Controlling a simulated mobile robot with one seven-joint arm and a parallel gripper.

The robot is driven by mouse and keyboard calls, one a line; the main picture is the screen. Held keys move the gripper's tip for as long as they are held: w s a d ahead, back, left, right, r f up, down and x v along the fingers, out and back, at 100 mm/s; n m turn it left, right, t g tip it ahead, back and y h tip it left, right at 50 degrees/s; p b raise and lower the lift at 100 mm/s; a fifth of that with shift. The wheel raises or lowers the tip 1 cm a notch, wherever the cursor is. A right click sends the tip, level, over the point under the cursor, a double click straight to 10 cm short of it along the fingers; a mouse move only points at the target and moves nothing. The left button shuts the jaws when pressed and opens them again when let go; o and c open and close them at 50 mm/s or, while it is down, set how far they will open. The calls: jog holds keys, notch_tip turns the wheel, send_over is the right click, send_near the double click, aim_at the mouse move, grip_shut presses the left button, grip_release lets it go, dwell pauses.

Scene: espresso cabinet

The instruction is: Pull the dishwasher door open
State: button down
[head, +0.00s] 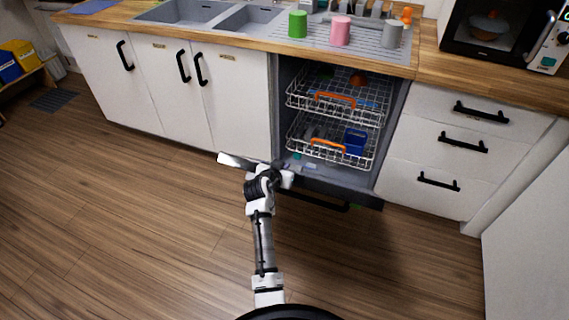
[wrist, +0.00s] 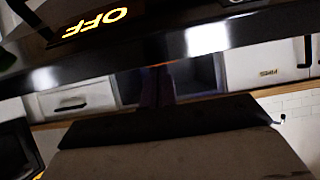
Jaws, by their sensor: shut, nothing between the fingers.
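The dishwasher door (head: 340,190) is swung down and open in the head view, its dark top edge low in front of the cavity. Its black bar handle (head: 322,204) shows just below that edge. My gripper (head: 284,177) is at the door's left end, in front of the cavity; I cannot tell if it touches the door. In the wrist view my fingers (wrist: 157,86) are dark and closed together with nothing between them. A dark glossy panel with yellow OFF letters, the door's edge (wrist: 200,40), crosses the top of that view.
Inside the dishwasher are an upper rack (head: 337,98) and a lower rack (head: 330,142) with orange handles. White drawers (head: 440,150) stand to the right, white cabinets (head: 165,85) to the left. Cups, including a green one (head: 297,24), stand on the drainer above. The wooden floor (head: 150,230) is clear.

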jog(key=s+a+f+t+b, duration=0.1)
jog(key=s+a+f+b, duration=0.3)
jog(key=s+f+b, duration=0.8)
jog(key=shift+s+f+b, duration=0.3)
jog(key=shift+f+b, duration=0.4)
jog(key=shift+f, duration=0.25)
jog(key=shift+a, duration=0.1)
